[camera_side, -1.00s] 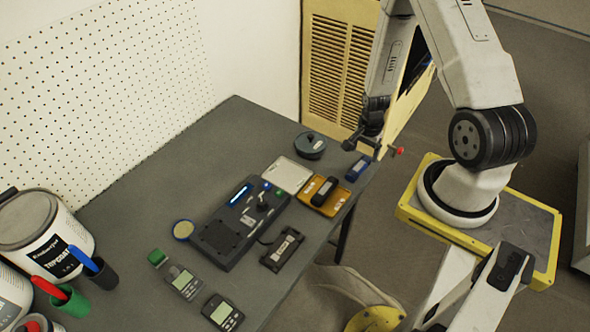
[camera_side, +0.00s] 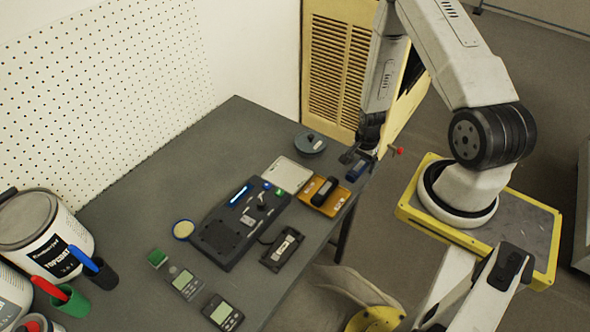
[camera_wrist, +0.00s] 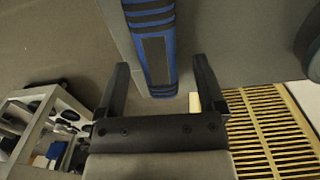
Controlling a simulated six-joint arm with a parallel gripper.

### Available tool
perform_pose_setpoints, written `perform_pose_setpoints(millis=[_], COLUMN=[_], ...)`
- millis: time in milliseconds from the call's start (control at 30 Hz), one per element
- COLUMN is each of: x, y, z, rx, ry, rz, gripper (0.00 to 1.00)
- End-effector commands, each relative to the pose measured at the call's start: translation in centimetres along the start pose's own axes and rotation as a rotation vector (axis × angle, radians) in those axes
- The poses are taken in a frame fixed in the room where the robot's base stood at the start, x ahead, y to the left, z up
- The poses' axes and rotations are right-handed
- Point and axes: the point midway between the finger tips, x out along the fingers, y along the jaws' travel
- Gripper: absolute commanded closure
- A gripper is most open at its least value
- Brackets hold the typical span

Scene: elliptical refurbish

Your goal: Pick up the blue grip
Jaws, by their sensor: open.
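The blue grip (camera_side: 356,171) is a short blue block with a black panel. It lies near the right edge of the grey table in the side view. In the wrist view the blue grip (camera_wrist: 152,50) is large, with black bands and a black panel, and its near end reaches between the fingertips. My gripper (camera_wrist: 160,75) is open, with one finger on either side of that end and a gap on both sides. In the side view my gripper (camera_side: 360,155) is just above and beside the grip.
An orange tray (camera_side: 338,201) with a dark block lies just left of the grip. A round dark green tin (camera_side: 310,143) stands behind. A dark device (camera_side: 225,235) and a white plate (camera_side: 287,174) lie farther left. The table edge (camera_side: 345,212) is close.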

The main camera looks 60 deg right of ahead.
Motion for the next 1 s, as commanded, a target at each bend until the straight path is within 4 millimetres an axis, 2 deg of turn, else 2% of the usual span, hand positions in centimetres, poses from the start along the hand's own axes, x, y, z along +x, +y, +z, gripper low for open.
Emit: perform_pose_setpoints(millis=[133,633,667,700,933,1000], x=[0.56,0.56,0.56,0.56,0.56,0.55], y=[0.04,0.02,0.02,0.02,0.02,0.01], z=[0.04,0.02,0.01,0.02,0.01,0.01], rx=[0.001,0.001,0.001,0.001,0.000,0.000], ry=[-0.001,0.000,0.000,0.000,0.000,0.000], rz=[0.001,0.000,0.000,0.000,0.000,0.000], gripper=[0.12,0.12,0.15,0.28,1.00,1.00])
